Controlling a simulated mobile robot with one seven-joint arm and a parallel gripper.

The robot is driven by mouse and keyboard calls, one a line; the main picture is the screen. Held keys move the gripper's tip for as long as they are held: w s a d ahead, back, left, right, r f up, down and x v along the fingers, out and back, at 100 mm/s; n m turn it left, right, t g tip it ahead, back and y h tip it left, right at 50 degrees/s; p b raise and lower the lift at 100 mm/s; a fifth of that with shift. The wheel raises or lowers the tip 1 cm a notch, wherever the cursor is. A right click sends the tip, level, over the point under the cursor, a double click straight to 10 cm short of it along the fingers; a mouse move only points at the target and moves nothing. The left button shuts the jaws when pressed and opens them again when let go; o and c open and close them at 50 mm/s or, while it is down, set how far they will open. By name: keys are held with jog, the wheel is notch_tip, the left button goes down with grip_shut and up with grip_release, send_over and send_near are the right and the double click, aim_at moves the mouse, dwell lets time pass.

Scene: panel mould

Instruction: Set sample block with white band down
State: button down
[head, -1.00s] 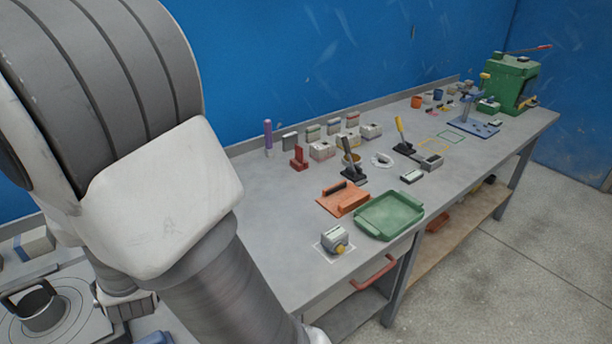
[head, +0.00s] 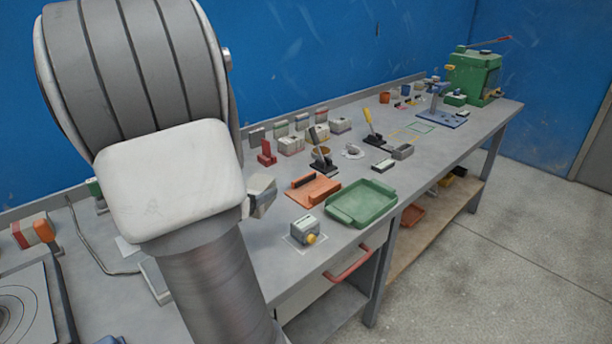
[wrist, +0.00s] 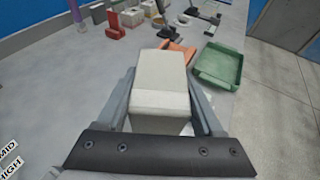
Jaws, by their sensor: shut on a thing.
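A pale grey sample block (wrist: 160,72) sits between the two fingers of my gripper (wrist: 162,92) in the wrist view, and the gripper is shut on it. In the head view the block (head: 263,194) shows just right of my arm, held above the bench (head: 262,262). I cannot clearly tell a white band on it. The fingers are hidden behind my arm in the head view. Below and right of the block, a small grey device with a yellow knob (head: 305,230) stands on a white-outlined square on the bench.
A green tray (head: 362,203) and an orange holder (head: 313,190) lie right of the block. Several blocks (head: 291,145) line the back near the blue wall. A black lever (head: 321,158) and a red stand (head: 266,153) are behind. A red handle (head: 347,263) juts from the front.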

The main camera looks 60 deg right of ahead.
jog(key=shift+s+d+f+m+g, duration=0.25)
jog(key=shift+s+d+m+g, duration=0.2)
jog(key=shift+s+d, duration=0.45)
jog(key=w+f, duration=0.2)
jog(key=w, duration=0.1)
jog(key=w+a+f, duration=0.1)
jog(key=w+f, duration=0.1)
jog(key=w, duration=0.2)
jog(key=w+f+b, duration=0.1)
jog(key=w+f, duration=0.2)
jog(key=w, duration=0.1)
jog(key=shift+a, duration=0.4)
jog(key=shift+w+f+b, duration=0.1)
jog(key=shift+f+b, duration=0.5)
jog(key=shift+f, duration=1.35)
jog(key=shift+f, duration=0.25)
grip_release()
jog(key=shift+r, duration=0.15)
